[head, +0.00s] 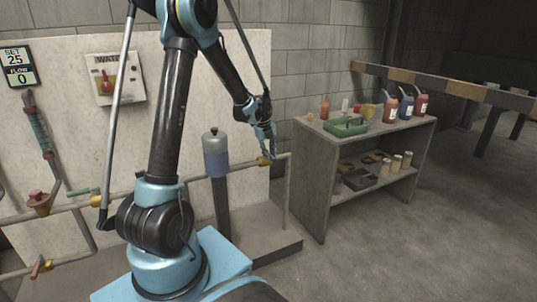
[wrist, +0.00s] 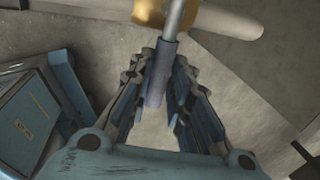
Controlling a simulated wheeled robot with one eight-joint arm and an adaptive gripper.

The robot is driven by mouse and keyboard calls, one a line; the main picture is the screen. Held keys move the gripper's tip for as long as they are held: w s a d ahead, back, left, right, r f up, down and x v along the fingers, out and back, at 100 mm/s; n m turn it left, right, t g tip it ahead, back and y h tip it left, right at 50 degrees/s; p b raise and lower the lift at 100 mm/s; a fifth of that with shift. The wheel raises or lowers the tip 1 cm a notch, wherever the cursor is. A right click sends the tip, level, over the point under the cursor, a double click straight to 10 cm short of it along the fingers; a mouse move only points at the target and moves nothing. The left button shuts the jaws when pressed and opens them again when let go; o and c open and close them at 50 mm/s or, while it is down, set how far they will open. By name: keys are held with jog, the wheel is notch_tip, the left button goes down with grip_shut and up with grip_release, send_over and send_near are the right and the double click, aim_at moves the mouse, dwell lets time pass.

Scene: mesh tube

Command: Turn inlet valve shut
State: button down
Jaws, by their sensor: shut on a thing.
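A brass valve (head: 264,161) sits on the pipe at the right end of the pale panel. In the wrist view, its yellow-brown body (wrist: 150,12) is at the top edge, with a metal lever ending in a blue-grey sleeve (wrist: 156,78) pointing toward me. My gripper (head: 263,133) is at this valve, and its fingers (wrist: 165,72) are closed around the sleeved lever. No label naming the valve as the inlet is readable. In the head view, my gripper hides most of the lever.
A grey tank (head: 215,157) stands left of my gripper. A shelf unit (head: 310,175) with bottles and a green tray (head: 345,127) stands to the right. A green-handled valve (head: 78,193) and a display board (head: 19,67) reading set 25, flow 0 are at left. Right floor is clear.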

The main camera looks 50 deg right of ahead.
jog(key=shift+s+a, duration=0.1)
jog(key=shift+s, duration=0.15)
jog(key=c, duration=1.5)
grip_release()
jog(key=shift+c, duration=0.2)
jog(key=shift+o, duration=0.3)
jog(key=shift+w, duration=0.1)
notch_tip(320, 180, up, 12)
jog(key=a, duration=0.2)
jog(key=shift+w, duration=0.4)
jog(key=shift+a+f, duration=0.1)
jog(key=shift+f, duration=0.05)
